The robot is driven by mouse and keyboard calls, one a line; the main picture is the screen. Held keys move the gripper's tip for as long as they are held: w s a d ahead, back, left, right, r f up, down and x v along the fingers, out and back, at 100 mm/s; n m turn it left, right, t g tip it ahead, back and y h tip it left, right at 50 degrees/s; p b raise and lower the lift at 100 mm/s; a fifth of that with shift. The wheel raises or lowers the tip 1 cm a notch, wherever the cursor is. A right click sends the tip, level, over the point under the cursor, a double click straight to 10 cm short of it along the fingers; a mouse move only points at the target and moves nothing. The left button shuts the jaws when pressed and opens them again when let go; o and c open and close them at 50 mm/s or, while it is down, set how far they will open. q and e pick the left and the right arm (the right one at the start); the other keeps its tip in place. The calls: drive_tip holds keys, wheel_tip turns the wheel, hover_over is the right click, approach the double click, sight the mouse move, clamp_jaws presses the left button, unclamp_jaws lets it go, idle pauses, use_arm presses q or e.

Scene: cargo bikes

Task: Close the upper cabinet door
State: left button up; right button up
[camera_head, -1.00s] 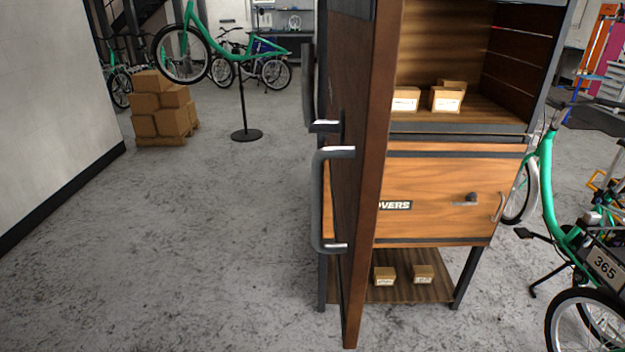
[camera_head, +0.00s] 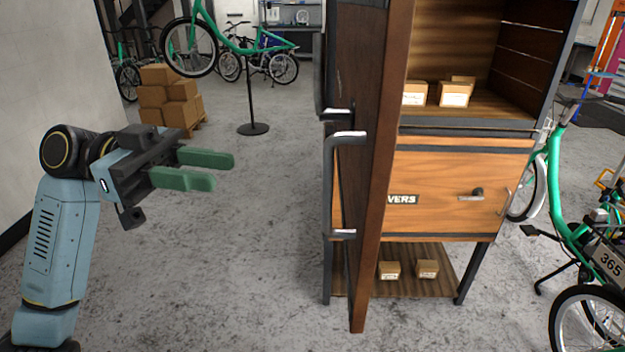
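The upper cabinet door (camera_head: 378,170) stands swung open toward me, seen nearly edge-on, with a long grey bar handle (camera_head: 331,185) on its left face. The cabinet (camera_head: 460,132) behind it shows its open upper compartment with small cardboard boxes (camera_head: 455,94) on the shelf. My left gripper (camera_head: 222,171) is at the left with its two green fingers apart and nothing between them. It points right toward the door, well short of the handle and not touching it. My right gripper is not in view.
A closed wooden lower panel (camera_head: 450,190) with a small handle sits under the open compartment. A low shelf (camera_head: 432,283) holds two small boxes. A green bike (camera_head: 570,200) stands close at the right. Stacked cartons (camera_head: 170,97) lie at the back left. The floor between gripper and door is clear.

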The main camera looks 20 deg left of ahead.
use_arm(q)
drive_tip(key=w+d+p, duration=0.1)
drive_tip(key=d+p, duration=0.2)
drive_tip(key=d, duration=1)
drive_tip(key=shift+c, duration=0.2)
clamp_jaws()
